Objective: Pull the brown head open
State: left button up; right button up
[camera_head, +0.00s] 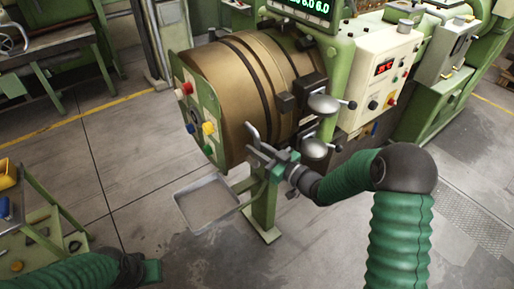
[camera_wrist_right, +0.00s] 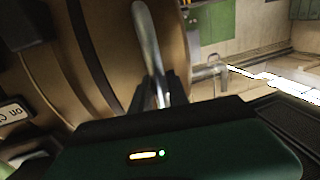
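The brown head (camera_head: 222,88) is a large bronze drum with dark bands, with a green plate on its left end. It fills the left of the right wrist view (camera_wrist_right: 95,45). A grey metal handle (camera_head: 251,132) sticks up at its lower front, and it also shows in the wrist view (camera_wrist_right: 147,38). My right gripper (camera_head: 262,153) is at the handle's lower part. Its dark fingers (camera_wrist_right: 161,95) sit close on both sides of the handle and look shut on it. My left gripper (camera_head: 152,270) is low at the left, away from the head; its fingers are not clear.
A metal tray (camera_head: 207,203) is below the head, beside a green post. A control box (camera_head: 378,75) with buttons and a red display stands to the right. A green cart (camera_head: 38,222) is at the lower left. The floor left of the head is clear.

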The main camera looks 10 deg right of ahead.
grip_shut()
dwell(1.1)
